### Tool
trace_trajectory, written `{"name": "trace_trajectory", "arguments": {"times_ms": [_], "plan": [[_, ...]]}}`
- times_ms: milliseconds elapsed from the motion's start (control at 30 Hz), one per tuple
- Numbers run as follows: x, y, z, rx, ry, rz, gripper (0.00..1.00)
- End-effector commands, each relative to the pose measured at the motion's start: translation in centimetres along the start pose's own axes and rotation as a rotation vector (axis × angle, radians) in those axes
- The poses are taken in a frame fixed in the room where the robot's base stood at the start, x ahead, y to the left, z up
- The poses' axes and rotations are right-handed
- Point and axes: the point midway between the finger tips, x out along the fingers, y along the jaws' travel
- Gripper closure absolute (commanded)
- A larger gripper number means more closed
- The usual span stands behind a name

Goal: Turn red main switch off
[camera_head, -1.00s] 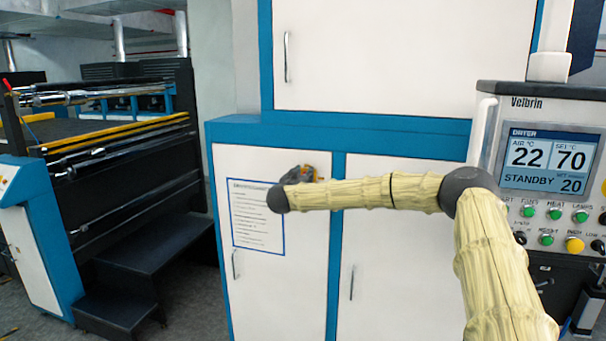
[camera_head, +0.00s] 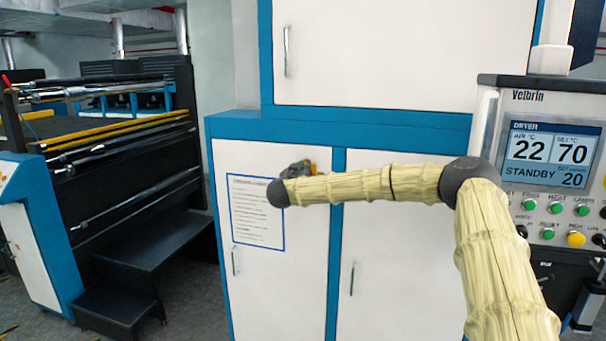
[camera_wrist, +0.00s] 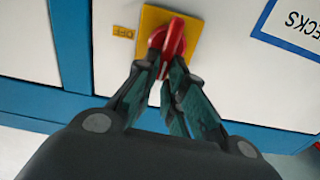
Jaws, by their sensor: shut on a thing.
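The red main switch (camera_wrist: 174,38) is a rotary knob on a yellow plate (camera_wrist: 150,17), mounted on a white cabinet door. In the wrist view its handle runs nearly up and down the picture, leaning slightly. A small yellow OFF label (camera_wrist: 123,32) appears upside down left of the plate. My gripper (camera_wrist: 166,70) is shut on the knob's near end, with a finger on either side. In the head view my gripper (camera_head: 297,168) shows only partly behind my arm, against the cabinet front; the knob is hidden there.
A notice sheet (camera_head: 257,227) with a blue border is on the left cabinet door (camera_head: 285,295), beside the switch. A blue ledge (camera_head: 340,130) runs above. A dryer control panel (camera_head: 550,160) reading STANDBY stands right. Black steps (camera_head: 150,255) and a machine stand left.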

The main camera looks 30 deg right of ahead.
Motion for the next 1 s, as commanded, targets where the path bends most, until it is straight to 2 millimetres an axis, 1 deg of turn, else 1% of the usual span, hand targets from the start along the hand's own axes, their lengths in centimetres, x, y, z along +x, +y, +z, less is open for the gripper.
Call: {"name": "trace_trajectory", "arguments": {"times_ms": [67,667,867,1000], "plan": [[0.0,0.1,0.4,0.022,0.001,0.001,1.00],[0.0,0.9,0.6,0.265,0.001,0.002,1.00],[0.1,1.2,0.9,0.377,0.001,0.002,1.00],[0.1,1.5,1.1,0.481,0.000,0.003,1.00]]}}
